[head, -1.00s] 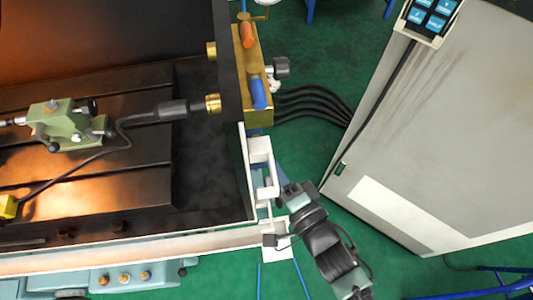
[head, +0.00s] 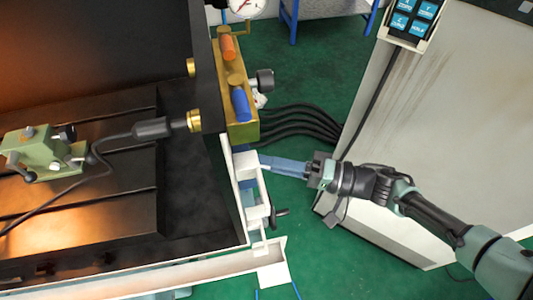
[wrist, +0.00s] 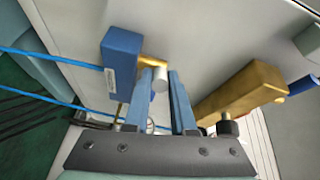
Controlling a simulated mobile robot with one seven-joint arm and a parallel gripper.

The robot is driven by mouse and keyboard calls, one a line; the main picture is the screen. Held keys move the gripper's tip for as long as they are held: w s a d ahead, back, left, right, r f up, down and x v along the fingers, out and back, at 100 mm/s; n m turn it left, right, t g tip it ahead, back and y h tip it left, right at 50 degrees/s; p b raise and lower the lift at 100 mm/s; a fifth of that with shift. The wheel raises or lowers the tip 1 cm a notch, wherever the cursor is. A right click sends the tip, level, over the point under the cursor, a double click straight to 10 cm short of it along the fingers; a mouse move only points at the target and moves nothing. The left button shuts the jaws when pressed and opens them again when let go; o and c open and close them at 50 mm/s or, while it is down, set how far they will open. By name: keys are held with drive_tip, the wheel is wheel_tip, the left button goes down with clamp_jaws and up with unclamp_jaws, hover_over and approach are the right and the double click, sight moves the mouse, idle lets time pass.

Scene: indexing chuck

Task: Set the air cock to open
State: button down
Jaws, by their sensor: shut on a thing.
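My gripper (head: 264,162) reaches left in the head view, its blue fingers just below the brass block and beside the white bracket. In the wrist view my gripper (wrist: 161,72) has its two blue fingertips on either side of a small brass fitting with a pale grey round end, which seems to be the air cock (wrist: 160,80). The fingers are shut on it, with a narrow gap between them. A blue box (wrist: 122,62) with blue hoses is just left of the fingers. The head view does not show the cock; its exact lever angle cannot be told.
The brass block (head: 246,131) carries an orange handle (head: 227,46) and a blue handle (head: 241,104). A pressure gauge (head: 244,6) is above it. Black hoses (head: 305,125) run to the grey cabinet (head: 440,120). A black handle (head: 279,213) is below my fingers.

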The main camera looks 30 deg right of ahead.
drive_tip(key=shift+w+d+f+n+g+y+b, duration=0.1)
drive_tip(key=shift+w+d+n+g+y+b, duration=0.2)
drive_tip(key=shift+n+g+y+b, duration=0.65)
drive_tip(key=shift+w+d+n+g+y+b, duration=0.1)
drive_tip(key=shift+w+n+g+y+b, duration=0.3)
drive_tip(key=shift+n+g+b, duration=0.7)
drive_tip(key=shift+w+d+f+n+g+y+b, duration=0.25)
drive_tip(key=shift+n+g+y+b, duration=0.35)
drive_tip(key=shift+g, duration=0.85)
drive_tip(key=shift+r+g, duration=0.3)
drive_tip(key=shift+r, duration=0.05)
drive_tip(key=c, duration=1)
unclamp_jaws()
drive_tip(key=shift+r, duration=0.1)
